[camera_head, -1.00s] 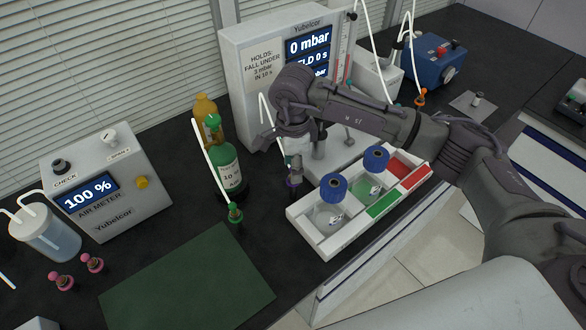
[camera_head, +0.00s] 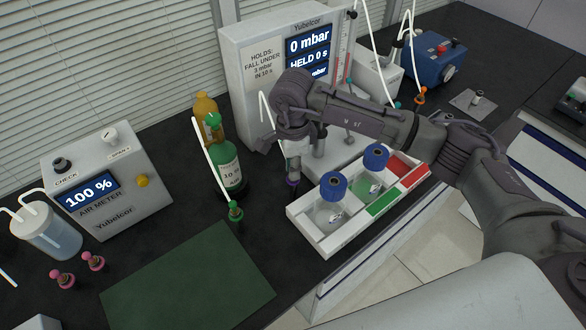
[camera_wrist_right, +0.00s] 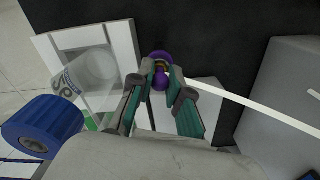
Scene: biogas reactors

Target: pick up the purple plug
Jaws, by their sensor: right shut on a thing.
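The purple plug (camera_wrist_right: 159,80) shows in the right wrist view between the fingertips of my right gripper (camera_wrist_right: 161,88), which is shut on it. In the head view, the plug (camera_head: 292,182) is a small purple spot below my right gripper (camera_head: 292,168), just left of the white tray. Most of the plug is hidden by the fingers. I cannot tell whether it touches the bench. My left gripper is not in view.
The white tray (camera_head: 318,243) with blue-capped bottles (camera_head: 333,187) stands close to the right of the gripper. The pressure meter (camera_head: 262,75) stands behind. A green mat (camera_head: 187,280) lies front left.

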